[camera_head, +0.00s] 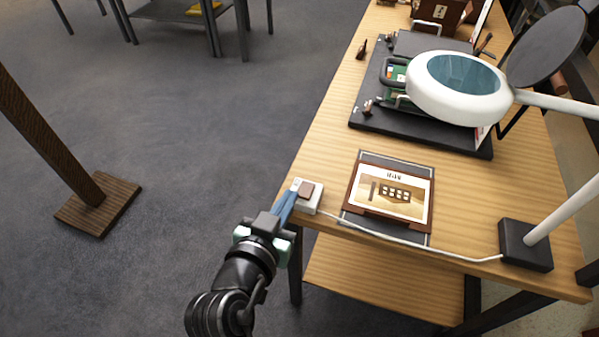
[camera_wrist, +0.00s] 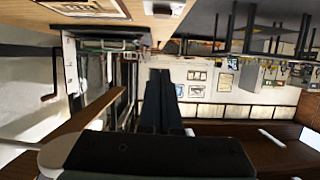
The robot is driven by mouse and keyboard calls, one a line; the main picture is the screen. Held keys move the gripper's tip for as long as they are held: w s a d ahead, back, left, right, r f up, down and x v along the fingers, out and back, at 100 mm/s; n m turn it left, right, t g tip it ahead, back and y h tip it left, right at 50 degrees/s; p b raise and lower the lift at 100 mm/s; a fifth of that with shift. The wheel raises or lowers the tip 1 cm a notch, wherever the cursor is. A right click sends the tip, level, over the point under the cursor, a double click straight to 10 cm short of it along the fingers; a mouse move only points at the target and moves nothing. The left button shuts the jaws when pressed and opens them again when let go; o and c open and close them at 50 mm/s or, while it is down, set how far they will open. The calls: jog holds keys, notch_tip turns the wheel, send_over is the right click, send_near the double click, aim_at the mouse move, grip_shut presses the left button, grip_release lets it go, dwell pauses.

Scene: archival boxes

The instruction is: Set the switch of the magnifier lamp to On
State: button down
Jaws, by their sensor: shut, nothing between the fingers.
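The magnifier lamp has a white ring head (camera_head: 428,103) with a bluish lens, a pale arm and a dark base (camera_head: 520,243) on the wooden table. A pale cable runs from the base to a small white switch box (camera_head: 313,206) with a brown rocker (camera_head: 306,190), at the table's left front edge. My gripper (camera_head: 291,194) is shut and empty, its blue fingers close beside the box's left side; I cannot tell whether they touch it. In the wrist view the dark fingers (camera_wrist: 162,85) are together, and the white box (camera_wrist: 166,6) is partly cut off at the top.
A framed picture card (camera_head: 388,193) on a dark mat lies right of the switch box. A black board (camera_head: 400,132) with green parts sits under the lamp head. A wooden post (camera_head: 50,140) stands on the floor at left.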

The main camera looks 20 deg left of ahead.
jog(key=shift+s+a+g+p, duration=0.15)
jog(key=shift+s+g+p, duration=0.15)
jog(key=shift+s+p, duration=0.6)
jog(key=shift+w, duration=0.1)
send_over(306, 190)
jog(key=s, duration=0.3)
notch_tip(306, 190, down, 4)
jog(key=shift+s+a+r, duration=0.1)
jog(key=shift+r, duration=0.15)
notch_tip(306, 190, down, 3)
jog(key=shift+r, duration=0.2)
jog(key=shift+s+f, duration=0.15)
jog(key=shift+f, duration=0.65)
jog(key=shift+f, duration=0.1)
